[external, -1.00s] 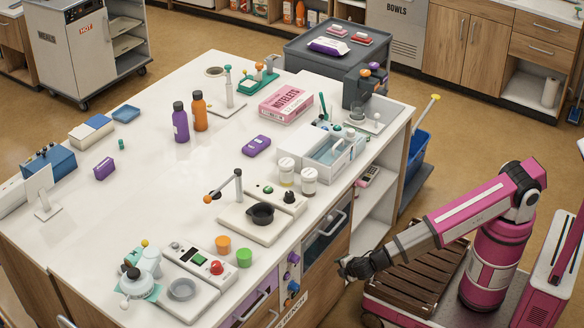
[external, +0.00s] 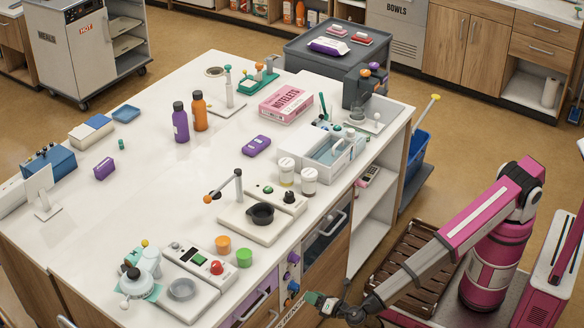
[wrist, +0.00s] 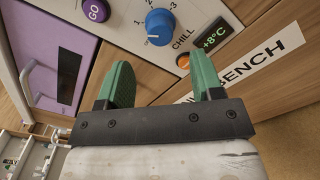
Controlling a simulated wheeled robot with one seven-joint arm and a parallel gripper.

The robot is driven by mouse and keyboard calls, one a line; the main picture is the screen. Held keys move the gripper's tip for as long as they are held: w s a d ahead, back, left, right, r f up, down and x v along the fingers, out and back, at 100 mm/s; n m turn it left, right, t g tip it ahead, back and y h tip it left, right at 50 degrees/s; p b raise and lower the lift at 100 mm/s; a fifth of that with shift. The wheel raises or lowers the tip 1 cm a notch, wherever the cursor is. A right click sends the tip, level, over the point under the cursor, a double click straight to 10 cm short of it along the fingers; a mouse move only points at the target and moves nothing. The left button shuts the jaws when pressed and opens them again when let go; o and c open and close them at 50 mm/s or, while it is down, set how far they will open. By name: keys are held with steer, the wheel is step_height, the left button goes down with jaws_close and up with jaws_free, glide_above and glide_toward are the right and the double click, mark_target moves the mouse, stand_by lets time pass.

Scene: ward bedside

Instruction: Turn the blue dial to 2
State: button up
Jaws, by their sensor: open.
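The blue dial (wrist: 161,26) sits on a pale panel on the bench front, marked CHILL. Numbers are printed around its upper side, with 2 and 3 near the top edge; a white mark shows on its lower left. In the external view the dial (external: 293,286) is small, and its setting cannot be read. My gripper (wrist: 160,62) is open and empty, its two green fingers apart. The dial lies beyond the fingertips, roughly in line with the gap, with no visible contact. In the external view my gripper (external: 314,298) is just right of the dial.
A purple GO button (wrist: 95,9) is left of the dial. A purple door with a handle (wrist: 48,72) is at left. The white bench top (external: 150,190) holds many items.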

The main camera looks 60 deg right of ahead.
mark_target(298, 289)
steer(key=w, duration=0.7)
steer(key=shift+w, duration=0.15)
steer(key=c, duration=0.9)
